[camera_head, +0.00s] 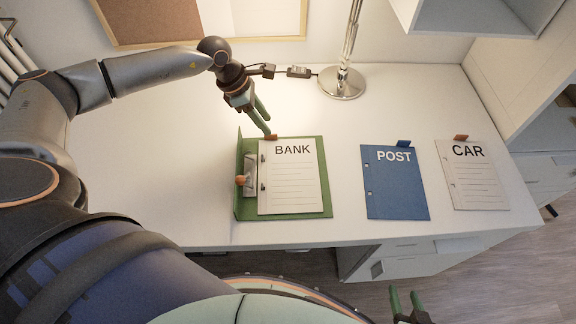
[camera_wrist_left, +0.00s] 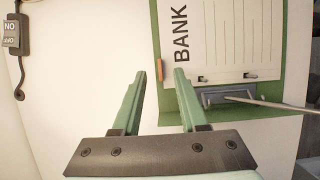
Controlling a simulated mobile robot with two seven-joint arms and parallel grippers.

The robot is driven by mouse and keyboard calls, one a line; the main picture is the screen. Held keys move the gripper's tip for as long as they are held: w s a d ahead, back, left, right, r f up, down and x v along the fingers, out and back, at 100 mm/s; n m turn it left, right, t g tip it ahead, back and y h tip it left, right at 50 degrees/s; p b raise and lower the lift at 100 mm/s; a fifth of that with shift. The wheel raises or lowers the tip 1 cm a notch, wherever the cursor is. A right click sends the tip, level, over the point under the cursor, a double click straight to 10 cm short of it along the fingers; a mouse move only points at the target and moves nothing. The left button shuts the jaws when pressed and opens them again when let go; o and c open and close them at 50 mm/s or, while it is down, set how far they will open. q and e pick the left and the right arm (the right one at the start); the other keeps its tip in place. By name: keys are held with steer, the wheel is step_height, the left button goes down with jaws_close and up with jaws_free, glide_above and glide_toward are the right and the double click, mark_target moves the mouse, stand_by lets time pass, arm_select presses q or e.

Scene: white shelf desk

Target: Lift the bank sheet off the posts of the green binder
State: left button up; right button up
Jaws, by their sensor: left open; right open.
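The bank sheet (camera_head: 290,185), white and lined with an orange tab (camera_head: 271,137) at its top left, lies flat on the green binder (camera_head: 326,170) at the desk's middle. Two small posts (camera_head: 263,186) show along its left edge, beside the binder's metal clip (camera_head: 249,172). The wrist view also shows the sheet (camera_wrist_left: 225,40), posts (camera_wrist_left: 203,78) and green binder (camera_wrist_left: 265,92). My left gripper (camera_head: 264,122) is open and empty at the tab. In the wrist view the tab (camera_wrist_left: 162,70) appears between its fingertips (camera_wrist_left: 160,73). My right gripper (camera_head: 405,296) is open, below the desk's front edge.
A blue POST folder (camera_head: 396,190) and a white CAR sheet (camera_head: 474,185) lie to the right. A lamp base (camera_head: 342,83) and a cable with a small box (camera_head: 299,72) are behind. A shelf (camera_head: 490,18) overhangs the back right. Desk left of the binder is clear.

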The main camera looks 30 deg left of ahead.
arm_select(q)
steer(key=x, duration=0.5)
steer(key=shift+c, duration=0.4)
jaws_close()
